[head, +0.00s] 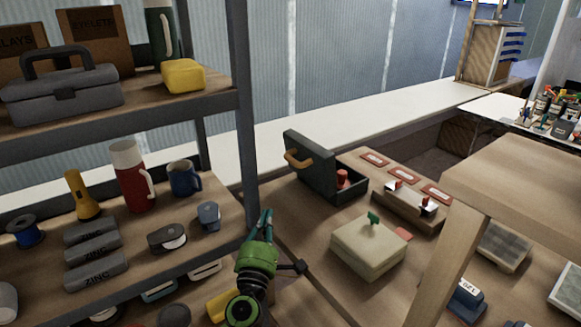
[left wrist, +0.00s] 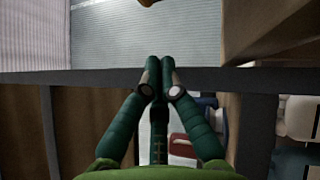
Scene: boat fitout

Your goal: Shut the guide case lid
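The guide case is a dark grey-green box (head: 350,193) on the wooden bench beyond the shelf post in the head view. Its lid (head: 312,149) stands raised at the left side of the box, with a tan handle (head: 298,161) on its outer face. A red piece (head: 342,178) shows inside the open box. My left gripper (head: 265,218) is in front of and left of the case, beside the shelf post and apart from the lid. In the left wrist view its fingertips (left wrist: 159,92) meet with nothing visible between them. My right gripper is not in view.
A shelf unit with a dark post (head: 244,110) stands close on the left, holding a toolbox (head: 62,98), a red flask (head: 131,178) and a blue mug (head: 184,179). A pale block (head: 367,245) with a green knob sits before the case. A wooden table (head: 520,185) stands at right.

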